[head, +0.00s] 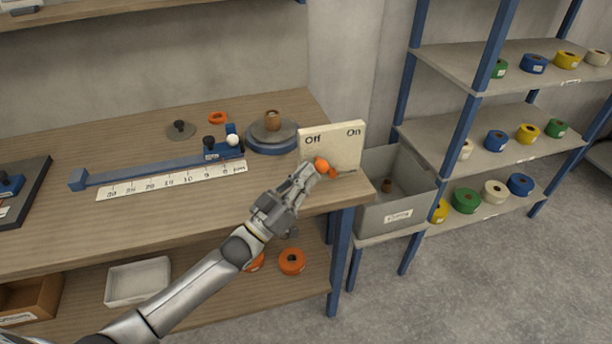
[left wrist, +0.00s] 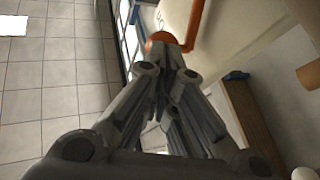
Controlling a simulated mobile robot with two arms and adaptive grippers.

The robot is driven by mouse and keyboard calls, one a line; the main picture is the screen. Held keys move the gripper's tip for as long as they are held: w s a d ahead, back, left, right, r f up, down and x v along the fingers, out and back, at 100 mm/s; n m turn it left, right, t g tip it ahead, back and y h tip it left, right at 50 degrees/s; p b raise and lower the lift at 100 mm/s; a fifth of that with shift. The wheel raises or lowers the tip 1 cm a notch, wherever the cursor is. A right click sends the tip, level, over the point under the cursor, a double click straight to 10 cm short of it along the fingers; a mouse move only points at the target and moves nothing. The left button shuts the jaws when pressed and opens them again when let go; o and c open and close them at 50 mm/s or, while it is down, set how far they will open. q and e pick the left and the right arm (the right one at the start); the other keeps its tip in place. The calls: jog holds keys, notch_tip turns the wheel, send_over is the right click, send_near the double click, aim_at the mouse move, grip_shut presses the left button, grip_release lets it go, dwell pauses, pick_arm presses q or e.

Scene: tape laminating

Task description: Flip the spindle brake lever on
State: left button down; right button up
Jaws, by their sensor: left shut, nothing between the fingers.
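The brake panel (head: 333,147) is a cream board marked Off at left and On at right, standing at the workbench's right front end. The lever's orange knob (head: 322,165) is low in front of the panel, nearer the Off side. In the left wrist view the orange lever (left wrist: 194,25) and its knob (left wrist: 161,42) show just beyond the fingers. My left gripper (head: 309,171) is shut and empty, its fingertips at the knob; whether they touch it I cannot tell. My right gripper is not in view.
A spindle with a brown core (head: 272,121) stands behind the panel. A blue rail with a slider (head: 222,150) and a white ruler (head: 172,180) lie to the left. A grey bin (head: 398,215) stands right of the bench, beside shelves of tape rolls (head: 497,141).

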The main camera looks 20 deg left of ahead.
pick_arm(q)
jog(key=w+d+r+m+g+p, duration=0.1)
jog(key=w+d+r+g+p, duration=0.1)
jog(key=w+d+p, duration=0.1)
jog(key=w+d+r+m+g+y+p, duration=0.1)
jog(key=w+d+r+g+p, duration=0.1)
jog(key=d+p, duration=0.4)
jog(key=shift+w, duration=0.45)
dwell(1.1)
jog(key=shift+d, duration=0.1)
